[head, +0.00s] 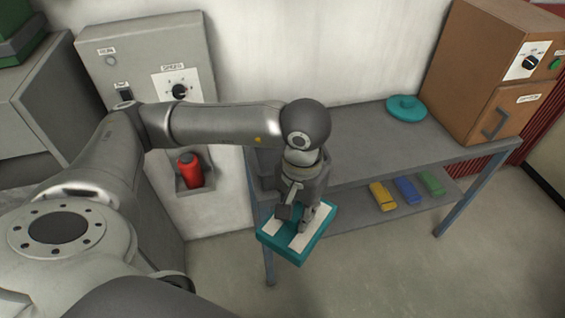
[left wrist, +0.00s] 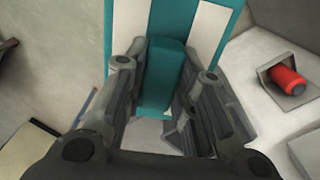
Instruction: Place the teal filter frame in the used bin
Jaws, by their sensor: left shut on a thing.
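The teal filter frame (head: 295,256) has white panels and hangs in front of the grey workbench, above the floor. My left gripper (head: 296,212) is shut on it from above. In the left wrist view the teal frame (left wrist: 165,65) shows its raised teal grip bar between the two fingers of my left gripper (left wrist: 165,105). My right gripper is not in view.
The grey workbench (head: 350,150) bears a teal round lid (head: 406,108) and a brown cabinet (head: 480,70). Yellow (head: 383,196), blue (head: 407,190) and green (head: 432,183) blocks lie on its lower shelf. A grey control cabinet (head: 140,60) stands left. The floor at front right is clear.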

